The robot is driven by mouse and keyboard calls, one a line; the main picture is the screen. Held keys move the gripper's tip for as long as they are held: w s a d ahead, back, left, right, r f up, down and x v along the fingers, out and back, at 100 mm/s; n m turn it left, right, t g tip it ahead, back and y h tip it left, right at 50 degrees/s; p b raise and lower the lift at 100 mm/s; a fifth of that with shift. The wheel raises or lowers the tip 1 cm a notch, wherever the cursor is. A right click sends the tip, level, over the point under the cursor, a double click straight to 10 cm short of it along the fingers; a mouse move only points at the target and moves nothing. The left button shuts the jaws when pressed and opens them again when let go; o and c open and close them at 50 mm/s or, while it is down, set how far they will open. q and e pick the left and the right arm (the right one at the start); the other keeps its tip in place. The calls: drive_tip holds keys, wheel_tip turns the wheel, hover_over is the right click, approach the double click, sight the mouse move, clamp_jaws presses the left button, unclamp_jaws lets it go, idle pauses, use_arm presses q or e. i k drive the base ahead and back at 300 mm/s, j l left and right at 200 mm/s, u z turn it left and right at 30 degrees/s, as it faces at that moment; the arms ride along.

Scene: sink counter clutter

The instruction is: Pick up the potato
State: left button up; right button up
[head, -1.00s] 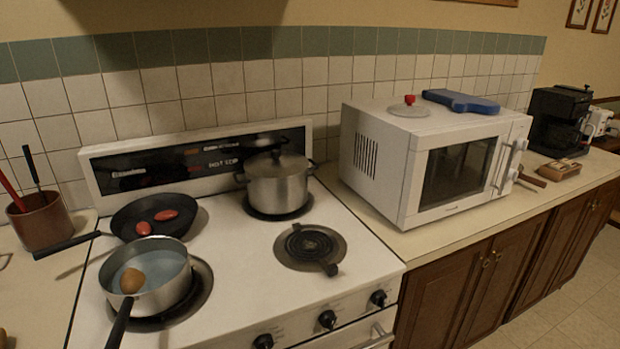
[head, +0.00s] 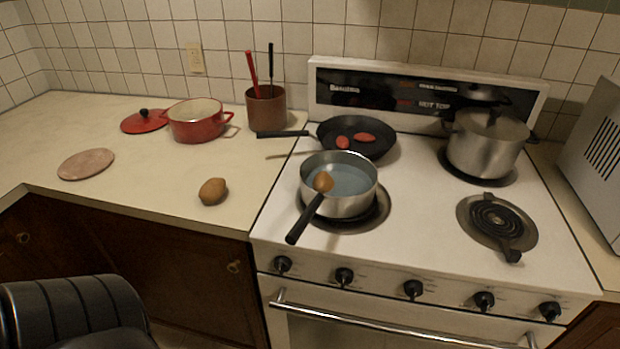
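A brown potato (head: 213,191) lies on the counter left of the stove, near the counter's front edge. Another brown, potato-like item (head: 323,181) is in the steel saucepan (head: 357,204) on the front left burner, at the pan's near side by the handle. The saucepan holds bluish water. Neither of my grippers shows in the head view, so their state cannot be seen.
A black frying pan (head: 372,149) with two red items, a lidded steel pot (head: 484,145) and a bare burner (head: 496,220) are on the stove. A red pot (head: 197,121), red lid (head: 144,121), round board (head: 86,164) and utensil crock (head: 266,107) stand on the counter. A black chair-like object (head: 75,312) is at lower left.

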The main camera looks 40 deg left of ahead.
sight(214, 189)
drive_tip(key=u, duration=0.5)
drive_tip(key=k+l+u, duration=0.1)
drive_tip(key=u, duration=0.85)
drive_tip(key=k+u, duration=0.1)
drive_tip(key=u, duration=0.35)
